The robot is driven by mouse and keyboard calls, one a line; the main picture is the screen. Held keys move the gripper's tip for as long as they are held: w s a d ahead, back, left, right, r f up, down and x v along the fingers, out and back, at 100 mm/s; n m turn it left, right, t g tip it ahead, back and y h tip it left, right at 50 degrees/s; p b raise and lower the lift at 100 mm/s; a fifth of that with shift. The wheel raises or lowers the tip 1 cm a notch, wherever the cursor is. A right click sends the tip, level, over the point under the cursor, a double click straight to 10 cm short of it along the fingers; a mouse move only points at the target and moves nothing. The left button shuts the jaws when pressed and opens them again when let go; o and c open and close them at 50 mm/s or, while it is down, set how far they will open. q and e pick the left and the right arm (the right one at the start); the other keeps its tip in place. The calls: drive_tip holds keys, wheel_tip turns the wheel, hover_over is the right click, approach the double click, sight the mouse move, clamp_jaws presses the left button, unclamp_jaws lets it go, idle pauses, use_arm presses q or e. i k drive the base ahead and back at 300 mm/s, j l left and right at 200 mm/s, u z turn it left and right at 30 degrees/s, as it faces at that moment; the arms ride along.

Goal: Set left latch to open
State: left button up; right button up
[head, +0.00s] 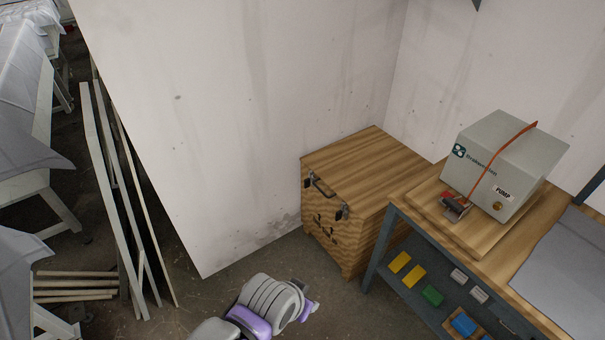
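A wooden crate (382,158) stands on the floor against the wall, right of centre. Its front has two dark metal latches near the lid edge: the left latch (308,182) and the right latch (342,212). A handle (323,188) sits between them. The latches are too small to tell whether they are open or closed. An arm of mine, apparently the left, comes in at the bottom, in front of and below the crate, apart from it. Its grey and purple end hides the fingers of my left gripper (311,306). My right gripper is not in view.
A workbench (414,226) stands close to the crate's right side. It carries a grey pump box (505,165) with an orange strap, and coloured blocks lie on its lower shelf. Long boards (118,190) lean at the left. The floor before the crate is clear.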

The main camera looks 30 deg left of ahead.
sight(308, 182)
drive_tip(key=i+j, duration=0.15)
drive_tip(key=j, duration=0.2)
drive_tip(key=i+j, duration=0.1)
drive_tip(key=j, duration=0.2)
drive_tip(key=i+j, duration=0.15)
drive_tip(key=j, duration=0.2)
drive_tip(key=i+j, duration=0.15)
drive_tip(key=j, duration=0.2)
drive_tip(key=i+j+z, duration=0.1)
drive_tip(key=j, duration=0.25)
drive_tip(key=i+j, duration=0.15)
drive_tip(key=j, duration=0.15)
